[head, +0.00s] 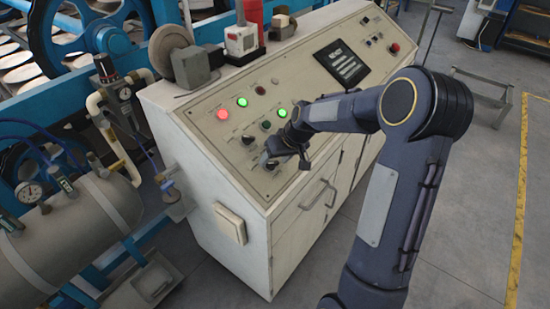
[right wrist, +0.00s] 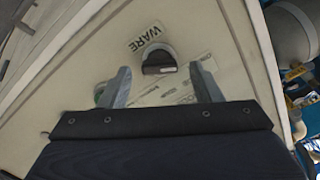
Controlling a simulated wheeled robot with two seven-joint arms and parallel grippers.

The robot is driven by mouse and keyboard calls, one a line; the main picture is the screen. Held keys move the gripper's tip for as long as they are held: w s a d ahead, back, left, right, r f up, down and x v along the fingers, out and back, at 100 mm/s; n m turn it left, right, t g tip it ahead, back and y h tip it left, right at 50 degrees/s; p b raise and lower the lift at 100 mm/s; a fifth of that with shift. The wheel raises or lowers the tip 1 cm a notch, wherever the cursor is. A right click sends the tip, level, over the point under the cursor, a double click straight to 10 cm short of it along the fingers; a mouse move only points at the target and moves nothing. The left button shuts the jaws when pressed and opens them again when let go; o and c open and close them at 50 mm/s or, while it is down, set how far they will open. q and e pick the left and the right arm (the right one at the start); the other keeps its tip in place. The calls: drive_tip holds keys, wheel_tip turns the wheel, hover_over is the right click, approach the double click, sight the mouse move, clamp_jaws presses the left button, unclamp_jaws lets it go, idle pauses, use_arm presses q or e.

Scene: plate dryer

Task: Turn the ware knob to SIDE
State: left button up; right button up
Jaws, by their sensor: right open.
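The ware knob (right wrist: 158,60) is a dark round selector knob on the cream panel, beside a label reading WARE (right wrist: 149,35) in the right wrist view. My right gripper (right wrist: 160,76) is open, with one finger on each side of the knob in the picture. A gap shows between each finger and the knob, and I cannot tell how far off the panel the fingertips are. In the head view my right gripper (head: 287,153) is over the lower front of the panel and hides part of it. The knob's pointing direction is unclear. My left gripper is not in view.
The cream control cabinet (head: 228,172) carries lit red and green lamps (head: 241,102), other knobs and a dark screen (head: 342,63). A door handle (head: 318,194) sticks out below the panel. A grey tank (head: 75,230) stands at the left.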

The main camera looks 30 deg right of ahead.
drive_tip(key=shift+w+f, duration=0.2)
drive_tip(key=shift+f, duration=0.2)
drive_tip(key=c, duration=1)
